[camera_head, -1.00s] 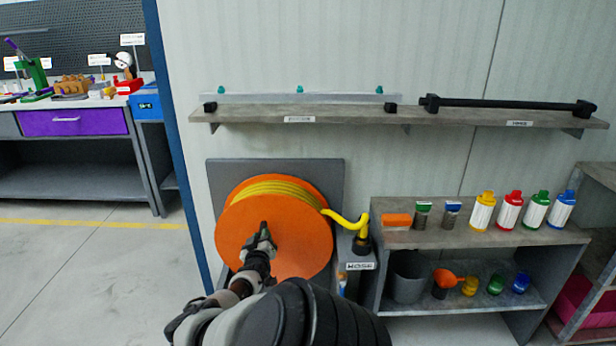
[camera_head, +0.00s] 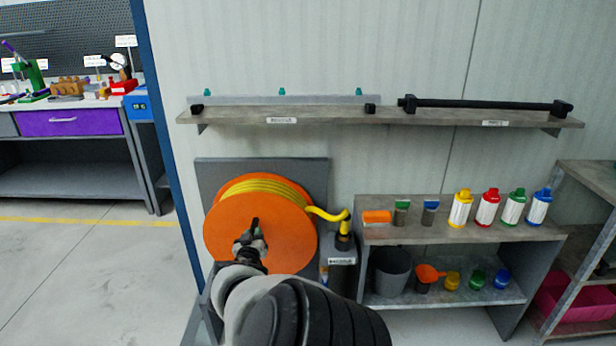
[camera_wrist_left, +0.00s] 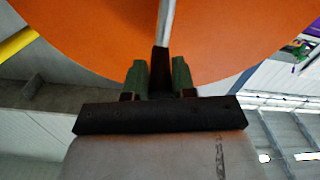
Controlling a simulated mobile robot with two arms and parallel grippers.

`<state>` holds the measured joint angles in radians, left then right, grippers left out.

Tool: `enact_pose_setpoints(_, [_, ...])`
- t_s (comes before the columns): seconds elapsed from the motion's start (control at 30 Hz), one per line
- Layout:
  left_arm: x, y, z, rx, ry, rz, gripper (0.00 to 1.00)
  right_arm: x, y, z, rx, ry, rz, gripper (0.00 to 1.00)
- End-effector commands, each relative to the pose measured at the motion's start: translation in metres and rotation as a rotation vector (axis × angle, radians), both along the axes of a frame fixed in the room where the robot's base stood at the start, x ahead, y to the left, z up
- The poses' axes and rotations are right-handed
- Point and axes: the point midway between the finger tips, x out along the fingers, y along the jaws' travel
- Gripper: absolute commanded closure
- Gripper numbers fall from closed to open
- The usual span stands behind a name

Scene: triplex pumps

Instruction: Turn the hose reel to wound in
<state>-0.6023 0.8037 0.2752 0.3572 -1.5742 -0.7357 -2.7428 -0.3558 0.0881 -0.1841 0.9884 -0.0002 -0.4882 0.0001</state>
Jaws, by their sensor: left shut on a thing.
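The hose reel (camera_head: 285,245) is a large orange disc with yellow hose (camera_head: 265,187) wound around its drum, standing in front of a dark grey panel. The hose leads off the right side to a yellow end piece (camera_head: 344,228) on a grey post. My left gripper (camera_head: 252,232) is at the front face of the reel, around its middle. My right gripper is not in view.
A low shelf (camera_head: 440,236) to the right carries several bottles and cans, with a grey bucket (camera_head: 388,270) below. A wall shelf (camera_head: 385,116) runs above the reel. The floor (camera_head: 90,270) at the left is clear.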

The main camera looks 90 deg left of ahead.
Motion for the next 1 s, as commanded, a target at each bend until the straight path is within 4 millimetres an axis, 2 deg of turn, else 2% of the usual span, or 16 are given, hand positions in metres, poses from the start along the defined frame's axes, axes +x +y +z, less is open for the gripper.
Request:
enact_pose_setpoints(0.37, [-0.001,0.004,0.009,0.017,0.005,0.002,1.00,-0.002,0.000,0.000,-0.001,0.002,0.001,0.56])
enact_pose_setpoints(0.4, [-0.001,0.004,0.009,0.019,0.004,0.001,0.71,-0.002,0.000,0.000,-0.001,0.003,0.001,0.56])
enact_pose_setpoints(0.53, [0.000,0.004,0.009,0.018,0.004,0.000,0.52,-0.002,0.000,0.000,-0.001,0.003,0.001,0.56])
enact_pose_setpoints(0.57, [0.000,0.004,0.008,0.017,0.003,0.000,0.49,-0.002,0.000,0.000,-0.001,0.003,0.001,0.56])
enact_pose_setpoints(0.93, [0.000,0.001,0.007,0.012,0.002,-0.001,0.49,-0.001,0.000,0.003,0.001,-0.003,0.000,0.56])
enact_pose_setpoints(1.0, [0.000,-0.002,0.008,0.012,0.002,-0.001,0.49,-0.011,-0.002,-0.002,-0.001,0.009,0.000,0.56])
